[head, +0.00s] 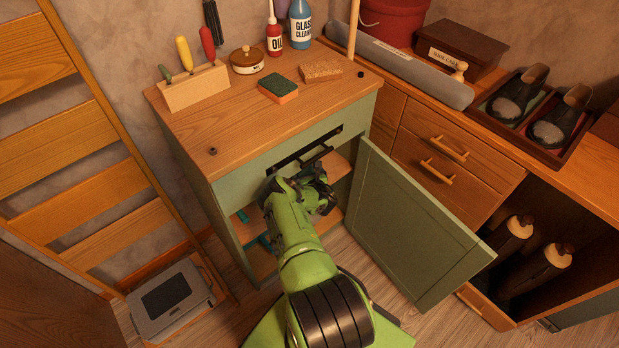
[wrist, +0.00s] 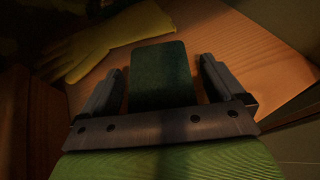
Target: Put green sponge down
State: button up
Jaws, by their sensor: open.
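In the wrist view a dark green sponge (wrist: 160,75) lies between the two fingers of my gripper (wrist: 161,68). The fingers are open, with a narrow gap on each side of it. The sponge appears to rest flat on a wooden shelf (wrist: 238,58), though its underside is hidden. In the head view my gripper (head: 318,190) reaches into the open front of the green cabinet (head: 222,200); its fingertips and the sponge there are hidden.
A yellow glove (wrist: 100,42) lies left of the sponge on the shelf. The cabinet door (head: 410,225) stands open to the right of my arm. Another sponge, green and orange (head: 278,89), lies on the cabinet top by a tan block (head: 321,71).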

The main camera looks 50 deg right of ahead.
jog(key=p+v, duration=0.4)
jog(key=v, duration=0.7)
jog(key=shift+r, duration=0.15)
jog(key=shift+s+a, duration=0.1)
